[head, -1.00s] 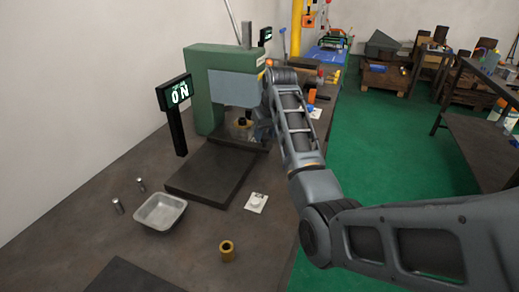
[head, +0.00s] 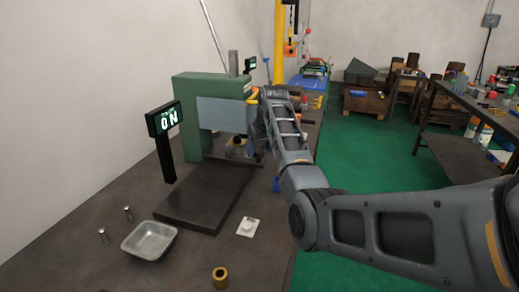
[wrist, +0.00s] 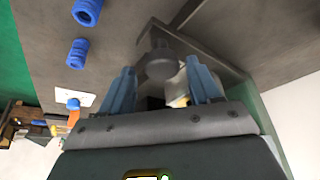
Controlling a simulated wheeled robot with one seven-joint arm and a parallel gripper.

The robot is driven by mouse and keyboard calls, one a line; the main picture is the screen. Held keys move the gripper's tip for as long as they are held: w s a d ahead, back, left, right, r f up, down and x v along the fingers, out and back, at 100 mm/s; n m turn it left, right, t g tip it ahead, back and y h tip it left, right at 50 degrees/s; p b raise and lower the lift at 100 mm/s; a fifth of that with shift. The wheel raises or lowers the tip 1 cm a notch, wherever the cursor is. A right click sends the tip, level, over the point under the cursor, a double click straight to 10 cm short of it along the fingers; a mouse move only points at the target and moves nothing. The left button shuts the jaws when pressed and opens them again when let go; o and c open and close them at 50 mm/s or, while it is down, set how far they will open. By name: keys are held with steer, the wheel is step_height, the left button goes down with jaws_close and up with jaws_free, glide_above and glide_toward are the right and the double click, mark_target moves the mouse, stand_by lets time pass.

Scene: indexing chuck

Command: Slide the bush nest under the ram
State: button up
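The green press (head: 188,115) stands at the back of the bench, with a grey panel (head: 222,114) on its front. A small brass-coloured piece with a dark part, which may be the bush nest (head: 238,148), shows below the panel beside my gripper. My gripper (wrist: 161,88) is mostly hidden in the head view, at the right side of the press. In the wrist view its two blue fingers stand apart. A dark round knob or post (wrist: 160,62) shows between and beyond them, with a pale yellowish piece near the right finger. I cannot tell whether either finger touches anything.
A dark plate (head: 205,196) lies before the press. Blue parts (wrist: 78,52) show in the wrist view.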

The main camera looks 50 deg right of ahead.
steer(key=v, duration=0.7)
steer(key=shift+s+r+b, duration=0.15)
steer(key=shift+r+b, duration=0.2)
steer(key=shift+b, duration=0.1)
stand_by(0.3)
